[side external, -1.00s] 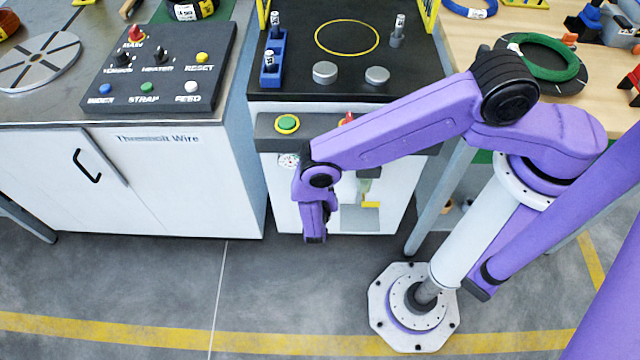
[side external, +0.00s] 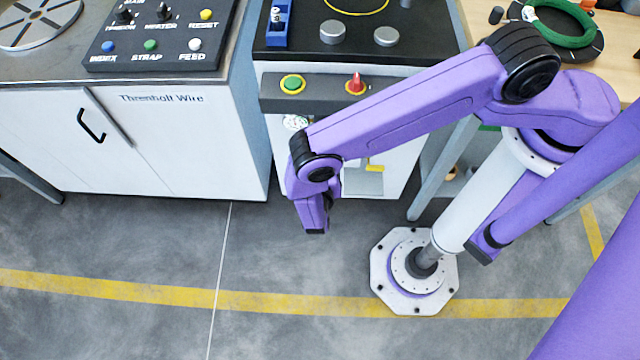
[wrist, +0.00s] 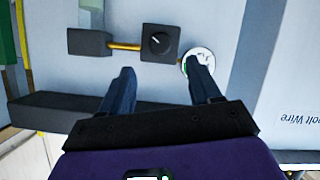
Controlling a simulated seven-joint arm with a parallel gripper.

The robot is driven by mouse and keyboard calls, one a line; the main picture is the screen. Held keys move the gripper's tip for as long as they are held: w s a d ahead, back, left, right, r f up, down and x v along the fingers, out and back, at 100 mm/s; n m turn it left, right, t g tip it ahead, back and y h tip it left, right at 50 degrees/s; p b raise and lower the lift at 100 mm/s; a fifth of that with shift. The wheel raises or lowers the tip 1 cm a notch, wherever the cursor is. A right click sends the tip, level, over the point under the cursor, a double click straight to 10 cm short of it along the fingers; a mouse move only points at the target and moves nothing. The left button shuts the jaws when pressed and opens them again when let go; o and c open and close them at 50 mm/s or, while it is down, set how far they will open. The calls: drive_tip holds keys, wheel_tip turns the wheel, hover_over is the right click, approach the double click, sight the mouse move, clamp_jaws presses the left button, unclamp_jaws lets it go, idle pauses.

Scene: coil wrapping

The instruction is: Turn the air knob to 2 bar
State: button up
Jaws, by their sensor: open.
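The air knob (wrist: 160,42) is a dark, square-looking block with a round dial and a light pointer slanting to the upper left, in the wrist view. A brass pipe (wrist: 125,46) joins it on the left. The round white gauge (wrist: 197,60) is to its right, partly covered by my right finger; its reading is too small to tell. My gripper (wrist: 158,72) is open and empty, its fingers below the knob in the picture and apart from it. In the side view, my gripper (side external: 314,228) hangs in front of the cabinet, the gauge (side external: 295,122) shows partly, and my arm hides the knob.
A black box (wrist: 88,42) sits at the pipe's other end. Above the gauge, a ledge carries a green button (side external: 292,84) and a red knob (side external: 356,84). The white wire cabinet (side external: 180,140) stands left.

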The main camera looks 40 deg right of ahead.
drive_tip(key=v, duration=0.8)
drive_tip(key=shift+a, duration=0.2)
drive_tip(key=shift+s, duration=0.25)
drive_tip(key=w+d+f+m, duration=0.1)
drive_tip(key=w+d+f, duration=0.2)
drive_tip(key=w+d, duration=0.2)
drive_tip(key=w+d+f+m+t+y, duration=0.1)
drive_tip(key=w+d+f, duration=0.2)
drive_tip(key=w+d, duration=0.3)
drive_tip(key=shift+d+f+m+t, duration=0.3)
drive_tip(key=shift+d+m, duration=0.1)
drive_tip(key=shift+d, duration=0.1)
drive_tip(key=shift+y, duration=0.3)
drive_tip(key=c, duration=1)
